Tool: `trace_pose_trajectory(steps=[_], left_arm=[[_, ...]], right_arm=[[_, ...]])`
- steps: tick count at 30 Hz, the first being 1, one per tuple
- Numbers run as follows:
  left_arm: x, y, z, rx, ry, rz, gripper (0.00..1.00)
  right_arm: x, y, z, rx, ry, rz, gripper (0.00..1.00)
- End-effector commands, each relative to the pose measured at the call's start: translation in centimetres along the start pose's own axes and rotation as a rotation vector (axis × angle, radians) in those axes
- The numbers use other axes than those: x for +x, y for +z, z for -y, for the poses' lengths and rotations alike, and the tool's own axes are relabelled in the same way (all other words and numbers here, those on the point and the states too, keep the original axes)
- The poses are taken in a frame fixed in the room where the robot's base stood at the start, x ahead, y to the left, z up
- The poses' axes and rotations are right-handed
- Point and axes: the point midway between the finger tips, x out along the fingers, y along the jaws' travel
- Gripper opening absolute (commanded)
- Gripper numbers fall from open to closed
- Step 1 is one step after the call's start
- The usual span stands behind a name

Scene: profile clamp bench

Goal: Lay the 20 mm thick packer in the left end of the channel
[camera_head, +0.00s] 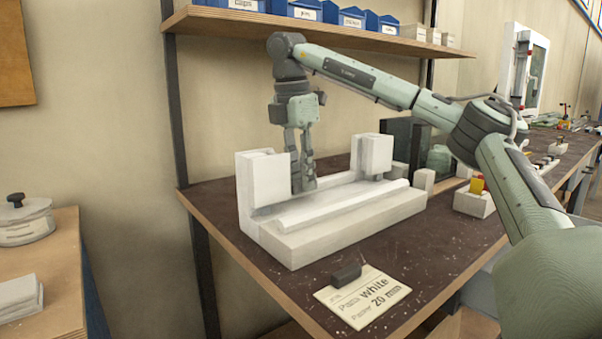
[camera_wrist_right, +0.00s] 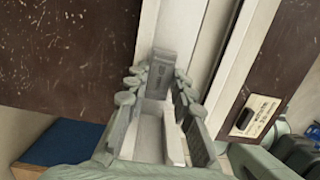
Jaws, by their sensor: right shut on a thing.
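The pale clamp fixture (camera_head: 350,222) stands on the dark bench, with a channel running along it between a tall left end block (camera_head: 262,180) and a right end block (camera_head: 372,154). My right gripper (camera_head: 304,186) points down into the left part of the channel, just right of the left end block. In the wrist view its fingers (camera_wrist_right: 160,92) are shut on a small grey packer (camera_wrist_right: 158,72) with faint marks on its face. The packer is at channel height; whether it touches the floor cannot be told. My left gripper is not in view.
A card (camera_head: 362,298) reading "white" and "20 mm" lies in front under a dark block (camera_head: 346,275). A shelf (camera_head: 320,32) with blue bins runs above. A yellow-topped block (camera_head: 476,190) stands at right. A side table (camera_head: 60,250) is at left.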

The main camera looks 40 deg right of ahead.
Motion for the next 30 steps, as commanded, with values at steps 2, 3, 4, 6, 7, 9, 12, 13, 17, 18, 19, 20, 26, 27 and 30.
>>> trace_pose_trajectory(steps=[2, 3, 4, 6, 7, 9, 12, 13, 17, 18, 19, 20, 26, 27, 30], left_arm=[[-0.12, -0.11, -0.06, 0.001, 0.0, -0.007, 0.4], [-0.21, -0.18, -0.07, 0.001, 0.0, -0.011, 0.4], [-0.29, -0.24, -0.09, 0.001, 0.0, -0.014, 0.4], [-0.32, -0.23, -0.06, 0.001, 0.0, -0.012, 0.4], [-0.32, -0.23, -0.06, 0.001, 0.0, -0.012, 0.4], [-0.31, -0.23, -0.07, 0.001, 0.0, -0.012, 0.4], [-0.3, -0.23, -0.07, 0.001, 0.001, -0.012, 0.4], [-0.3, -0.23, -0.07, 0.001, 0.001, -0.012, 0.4], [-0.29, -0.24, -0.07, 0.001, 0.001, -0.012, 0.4], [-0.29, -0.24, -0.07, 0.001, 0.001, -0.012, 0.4], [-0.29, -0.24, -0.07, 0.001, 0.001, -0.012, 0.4], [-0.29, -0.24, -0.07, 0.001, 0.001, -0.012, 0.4], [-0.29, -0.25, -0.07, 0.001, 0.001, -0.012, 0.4], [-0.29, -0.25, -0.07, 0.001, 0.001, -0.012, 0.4], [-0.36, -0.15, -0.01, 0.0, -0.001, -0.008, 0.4]], right_arm=[[0.26, -0.03, 0.0, 0.0, 0.0, 0.0, 0.07], [0.33, -0.04, 0.0, 0.0, 0.0, 0.0, 0.07], [0.4, -0.05, 0.0, 0.0, 0.0, 0.0, 0.07], [0.27, -0.04, 0.0, 0.0, 0.0, 0.0, 0.07], [0.28, -0.03, 0.0, 0.0, 0.0, 0.0, 0.07], [0.29, -0.04, 0.0, 0.0, 0.0, 0.0, 0.26], [0.3, -0.04, 0.0, 0.0, 0.0, 0.0, 0.38], [0.3, -0.04, 0.0, 0.0, 0.0, 0.0, 0.42], [0.3, -0.04, 0.0, 0.0, 0.0, 0.0, 0.47], [0.29, -0.04, 0.0, 0.0, 0.0, 0.0, 0.47], [0.29, -0.04, -0.01, 0.0, 0.0, 0.0, 0.47], [0.29, -0.04, -0.01, 0.0, 0.0, 0.0, 0.47], [0.27, -0.04, -0.01, 0.0, 0.0, 0.0, 0.47], [0.27, -0.04, -0.01, 0.0, 0.0, 0.0, 0.47], [0.26, -0.04, -0.01, 0.0, 0.0, 0.0, 0.47]])
